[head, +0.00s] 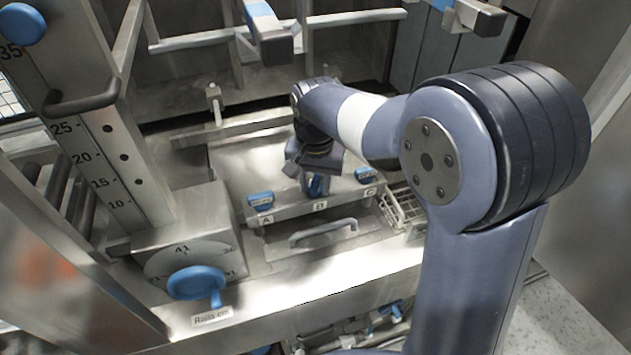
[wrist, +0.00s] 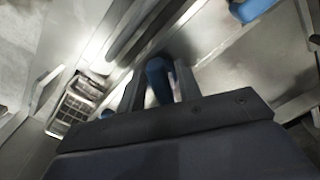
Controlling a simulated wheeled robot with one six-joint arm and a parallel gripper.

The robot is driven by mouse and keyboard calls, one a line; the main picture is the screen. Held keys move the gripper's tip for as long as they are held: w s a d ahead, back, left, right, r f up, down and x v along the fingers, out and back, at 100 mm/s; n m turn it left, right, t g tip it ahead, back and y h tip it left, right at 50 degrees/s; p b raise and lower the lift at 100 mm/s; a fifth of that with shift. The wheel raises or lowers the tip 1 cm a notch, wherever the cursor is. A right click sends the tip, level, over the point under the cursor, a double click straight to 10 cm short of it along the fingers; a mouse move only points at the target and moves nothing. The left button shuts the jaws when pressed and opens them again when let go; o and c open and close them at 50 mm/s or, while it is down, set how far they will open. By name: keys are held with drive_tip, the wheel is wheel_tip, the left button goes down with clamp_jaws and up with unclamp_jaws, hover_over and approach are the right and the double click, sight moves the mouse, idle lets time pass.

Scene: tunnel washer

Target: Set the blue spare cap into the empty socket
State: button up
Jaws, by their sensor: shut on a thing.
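The blue spare cap (head: 317,185) is between the fingers of my gripper (head: 314,188), just above the B label on the steel ledge. In the wrist view the blue cap (wrist: 158,78) shows between the two dark fingers of my gripper (wrist: 160,88), which is shut on it. Blue caps sit at A (head: 261,201) and at C (head: 366,174), one on each side of my gripper. The socket at B is hidden behind my gripper and the cap. I cannot tell whether the cap touches it.
A grey bar handle (head: 323,232) is on the front panel below B. A wire basket (head: 403,211) stands right of C. A blue knob (head: 196,283) on a dial is at the lower left. A steel column (head: 105,130) with a number scale rises at the left.

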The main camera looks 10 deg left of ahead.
drive_tip(key=shift+s+d+f, duration=0.1)
drive_tip(key=shift+s+f, duration=0.15)
drive_tip(key=shift+f, duration=0.4)
drive_tip(key=o, duration=1.1)
drive_tip(key=shift+c, duration=0.2)
drive_tip(key=shift+w+r, duration=0.15)
drive_tip(key=shift+r, duration=0.2)
drive_tip(key=r, duration=0.8)
drive_tip(key=shift+a+b, duration=0.3)
